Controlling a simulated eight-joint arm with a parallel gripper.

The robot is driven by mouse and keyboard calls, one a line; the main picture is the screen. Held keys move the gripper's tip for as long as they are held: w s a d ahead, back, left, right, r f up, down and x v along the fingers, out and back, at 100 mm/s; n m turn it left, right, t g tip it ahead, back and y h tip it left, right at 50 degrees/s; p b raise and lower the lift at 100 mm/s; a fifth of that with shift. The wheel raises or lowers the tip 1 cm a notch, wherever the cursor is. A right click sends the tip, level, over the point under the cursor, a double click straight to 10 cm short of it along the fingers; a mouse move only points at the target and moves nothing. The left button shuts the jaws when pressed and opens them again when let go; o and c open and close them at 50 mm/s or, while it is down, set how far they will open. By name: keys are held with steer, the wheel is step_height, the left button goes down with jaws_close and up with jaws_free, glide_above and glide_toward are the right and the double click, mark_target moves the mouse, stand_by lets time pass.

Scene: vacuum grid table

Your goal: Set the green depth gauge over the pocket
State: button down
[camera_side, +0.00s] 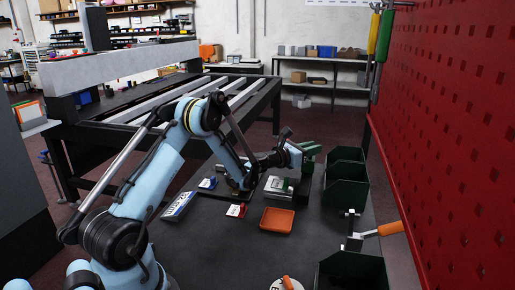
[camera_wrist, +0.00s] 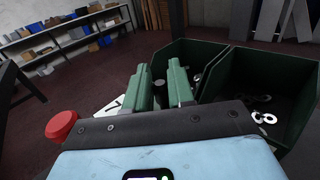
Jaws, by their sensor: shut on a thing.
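My gripper (camera_side: 308,158) has green fingers and hangs over the bench just left of the green bins. In the wrist view the two fingers (camera_wrist: 160,82) reach forward with a narrow gap between them. A small grey round part shows in this gap, but most of what the jaws hold is hidden. A grey metal block (camera_side: 276,188) lies on the bench below and left of the fingers. A green piece (camera_side: 290,183), perhaps part of the depth gauge, shows at its right side. I cannot tell whether it touches the block. The pocket is not distinguishable.
Green bins (camera_side: 345,190) stand right of the gripper; in the wrist view one bin (camera_wrist: 265,80) holds metal washers. An orange-handled clamp (camera_side: 390,229) stands at right.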

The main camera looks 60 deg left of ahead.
steer(key=s+d, duration=0.5)
steer(key=shift+s+d, duration=0.15)
steer(key=c, duration=1.1)
jaws_free()
steer(key=shift+s, duration=1.55)
steer(key=shift+r, duration=3.55)
